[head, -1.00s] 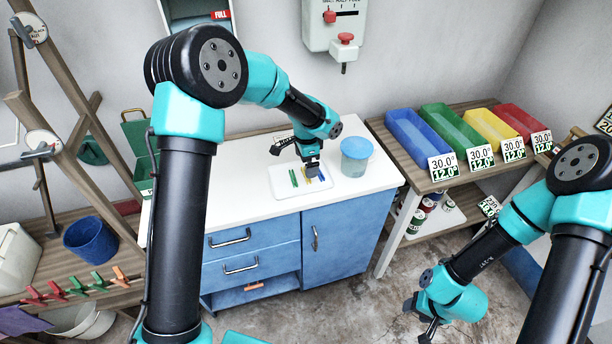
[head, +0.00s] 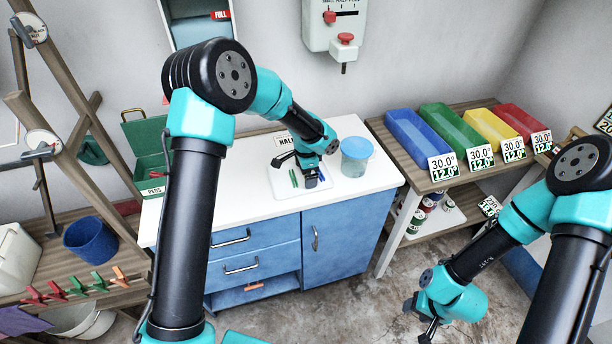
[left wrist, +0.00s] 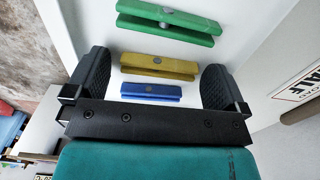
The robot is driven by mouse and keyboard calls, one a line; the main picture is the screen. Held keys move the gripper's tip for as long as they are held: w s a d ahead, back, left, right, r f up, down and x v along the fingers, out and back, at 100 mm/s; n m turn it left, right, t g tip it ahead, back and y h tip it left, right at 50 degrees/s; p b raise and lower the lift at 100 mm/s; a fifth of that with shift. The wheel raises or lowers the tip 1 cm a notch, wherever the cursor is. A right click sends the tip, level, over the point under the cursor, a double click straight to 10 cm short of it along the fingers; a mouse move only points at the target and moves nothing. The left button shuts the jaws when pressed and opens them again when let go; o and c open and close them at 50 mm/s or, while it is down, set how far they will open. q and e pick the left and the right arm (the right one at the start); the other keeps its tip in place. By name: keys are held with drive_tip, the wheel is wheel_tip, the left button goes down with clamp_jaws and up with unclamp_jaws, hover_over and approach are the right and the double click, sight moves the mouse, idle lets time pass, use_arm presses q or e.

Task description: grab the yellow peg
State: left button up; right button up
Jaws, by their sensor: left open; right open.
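The yellow peg (left wrist: 160,67) lies on a white board between the green peg (left wrist: 168,22) and the blue peg (left wrist: 150,92), as the left wrist view shows. My left gripper (left wrist: 156,72) is open, with one finger past each end of the yellow peg and the blue peg also near the gap. No finger visibly grips the yellow peg. In the head view my left gripper (head: 309,174) is low over the board and hides most of the yellow peg. The green peg (head: 293,178) shows beside it. My right gripper (head: 428,326) is open and empty above the floor, far from the pegs.
A blue-lidded jar (head: 356,157) stands right of the board on the white counter (head: 240,215). A green open case (head: 150,165) is at the counter's left. Coloured bins (head: 420,140) stand on the right table.

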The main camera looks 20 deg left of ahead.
use_arm(q)
drive_tip(key=c, duration=0.8)
drive_tip(key=shift+c, duration=0.2)
drive_tip(key=shift+r, duration=1.9)
drive_tip(key=s+d+r, duration=0.1)
drive_tip(key=s+d, duration=0.3)
drive_tip(key=s, duration=1.1)
drive_tip(key=shift+s+d, duration=0.2)
drive_tip(key=shift+r, duration=0.15)
